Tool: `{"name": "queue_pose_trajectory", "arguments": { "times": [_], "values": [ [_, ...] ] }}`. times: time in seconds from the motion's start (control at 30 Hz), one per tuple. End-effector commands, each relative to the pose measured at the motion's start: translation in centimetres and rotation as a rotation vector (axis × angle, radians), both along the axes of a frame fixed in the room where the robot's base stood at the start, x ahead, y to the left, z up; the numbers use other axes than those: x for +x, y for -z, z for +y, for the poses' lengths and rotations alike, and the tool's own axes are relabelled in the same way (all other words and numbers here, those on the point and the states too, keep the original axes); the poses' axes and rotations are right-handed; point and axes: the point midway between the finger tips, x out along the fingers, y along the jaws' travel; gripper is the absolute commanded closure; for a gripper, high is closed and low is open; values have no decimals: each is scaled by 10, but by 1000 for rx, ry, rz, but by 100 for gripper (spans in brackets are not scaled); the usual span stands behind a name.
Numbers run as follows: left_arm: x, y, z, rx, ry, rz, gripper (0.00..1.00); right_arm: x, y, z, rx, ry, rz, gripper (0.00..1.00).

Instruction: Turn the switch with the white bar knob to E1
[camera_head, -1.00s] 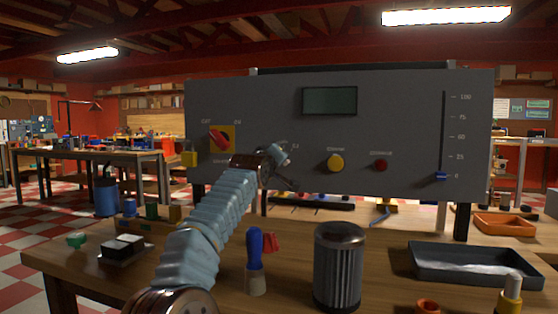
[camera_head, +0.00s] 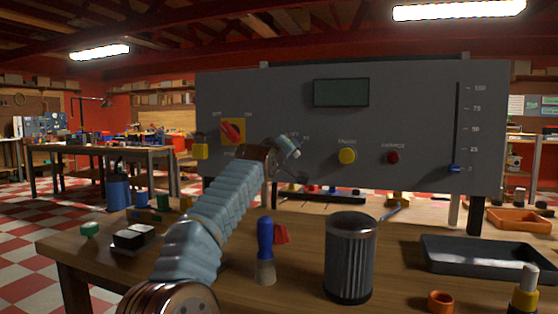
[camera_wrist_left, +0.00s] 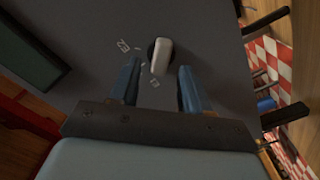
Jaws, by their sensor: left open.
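The white bar knob (camera_wrist_left: 160,57) sits on the grey panel (camera_wrist_left: 95,25) in the left wrist view. Its bar runs roughly up and down the picture, with its lower end near a small printed mark. Another printed label lies to its left; the lettering is too small and turned to read surely. My left gripper (camera_wrist_left: 159,87) is open, one finger on each side of the bar's lower end, with gaps showing. In the head view my left gripper (camera_head: 290,152) is at the panel's lower part and hides the knob. My right gripper is not in view.
The panel also carries a red switch (camera_head: 232,131), a yellow button (camera_head: 347,156), a red button (camera_head: 392,158), a dark display (camera_head: 341,93) and a blue slider (camera_head: 454,168). On the bench stand a ribbed cylinder (camera_head: 349,258), a blue-handled brush (camera_head: 265,250) and a dark tray (camera_head: 480,262).

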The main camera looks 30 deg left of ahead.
Motion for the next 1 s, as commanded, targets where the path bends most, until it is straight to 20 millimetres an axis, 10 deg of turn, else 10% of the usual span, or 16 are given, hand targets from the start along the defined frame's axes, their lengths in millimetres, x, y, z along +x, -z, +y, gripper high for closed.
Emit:
{"name": "queue_pose_trajectory", "arguments": {
  "times": [0.43,1.0],
  "values": [
    [-98,5,-24,-3,2,-1,53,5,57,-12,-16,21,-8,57],
    [-113,2,-27,-2,0,1,53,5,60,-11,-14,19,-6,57]
  ]
}}
